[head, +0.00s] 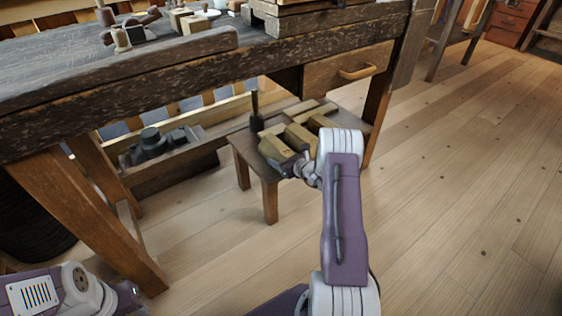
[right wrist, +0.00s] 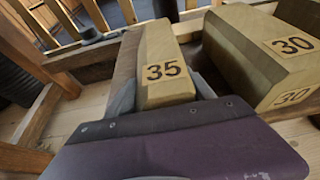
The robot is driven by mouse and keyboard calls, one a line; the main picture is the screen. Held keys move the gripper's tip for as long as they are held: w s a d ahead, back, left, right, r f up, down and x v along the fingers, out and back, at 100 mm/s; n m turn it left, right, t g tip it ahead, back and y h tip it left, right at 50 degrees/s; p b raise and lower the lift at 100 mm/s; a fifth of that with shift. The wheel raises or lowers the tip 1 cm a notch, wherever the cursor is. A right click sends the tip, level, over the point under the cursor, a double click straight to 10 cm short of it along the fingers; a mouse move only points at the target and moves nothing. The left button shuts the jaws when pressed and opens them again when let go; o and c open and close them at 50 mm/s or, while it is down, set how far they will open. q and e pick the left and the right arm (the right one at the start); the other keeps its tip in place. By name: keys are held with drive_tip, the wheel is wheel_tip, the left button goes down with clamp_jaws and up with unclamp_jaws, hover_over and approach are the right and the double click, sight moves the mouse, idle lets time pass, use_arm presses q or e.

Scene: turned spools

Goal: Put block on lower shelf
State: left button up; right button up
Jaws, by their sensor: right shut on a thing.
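My right gripper (head: 296,166) reaches to the left front part of a low wooden table (head: 243,146) under the workbench. In the right wrist view it is shut on a tan wooden block (right wrist: 166,75) marked 35, with a finger on each side. The same block shows in the head view (head: 274,147), partly behind the gripper. I cannot tell whether its underside touches the tabletop. A plank shelf (head: 190,151) runs low under the bench, left of the table. My left gripper is not in view.
Larger blocks, one marked 30 (right wrist: 254,60), lie close to the right of the held block. A dark upright tool (head: 256,112) stands behind it. A dark hand plane (head: 152,143) is on the plank shelf. The workbench (head: 120,78) overhangs; the floor at right is clear.

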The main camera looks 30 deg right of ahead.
drive_tip(key=shift+f, duration=0.15)
drive_tip(key=o, duration=1.7)
